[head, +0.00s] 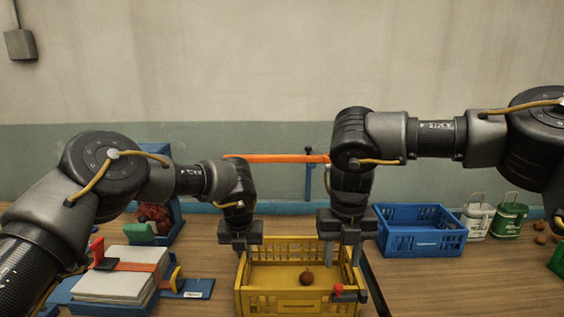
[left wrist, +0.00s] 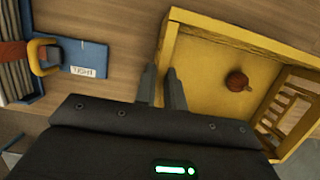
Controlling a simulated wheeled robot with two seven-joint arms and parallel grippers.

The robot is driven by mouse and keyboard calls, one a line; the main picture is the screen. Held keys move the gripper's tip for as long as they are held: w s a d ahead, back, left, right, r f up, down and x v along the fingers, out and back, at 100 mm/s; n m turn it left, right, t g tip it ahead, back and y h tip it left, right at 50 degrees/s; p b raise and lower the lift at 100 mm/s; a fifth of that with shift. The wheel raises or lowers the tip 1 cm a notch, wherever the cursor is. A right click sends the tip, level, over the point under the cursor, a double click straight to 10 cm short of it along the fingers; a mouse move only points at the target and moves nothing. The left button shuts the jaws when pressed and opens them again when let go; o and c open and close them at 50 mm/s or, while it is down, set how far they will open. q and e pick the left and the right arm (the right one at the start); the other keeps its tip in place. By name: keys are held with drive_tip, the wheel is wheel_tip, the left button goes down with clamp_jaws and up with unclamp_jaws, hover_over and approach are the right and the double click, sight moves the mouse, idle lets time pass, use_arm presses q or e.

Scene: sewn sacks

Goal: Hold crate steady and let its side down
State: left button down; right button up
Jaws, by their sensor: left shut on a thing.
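The yellow crate (head: 297,306) stands on the table with slatted sides and a round brown item (head: 306,278) inside. The crate's left wall also shows in the left wrist view (left wrist: 172,48), as does the brown item (left wrist: 237,81). My left gripper (head: 240,256) is shut on the crate's left wall; in the left wrist view its fingers (left wrist: 164,85) sit either side of that wall. My right gripper (head: 344,260) is over the crate's right end with its fingers apart. A red knob (head: 338,289) is near the crate's front right corner. Whether the right fingers touch the crate is unclear.
A blue crate (head: 421,246) and white and green containers (head: 509,216) stand behind on the right. At left lie a stack of pale sheets (head: 118,281) with an orange strap and a blue plate (head: 192,288). An orange bar (head: 280,158) crosses behind the arms.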

drive_tip(key=shift+r, duration=0.45)
drive_tip(key=shift+c, duration=0.3)
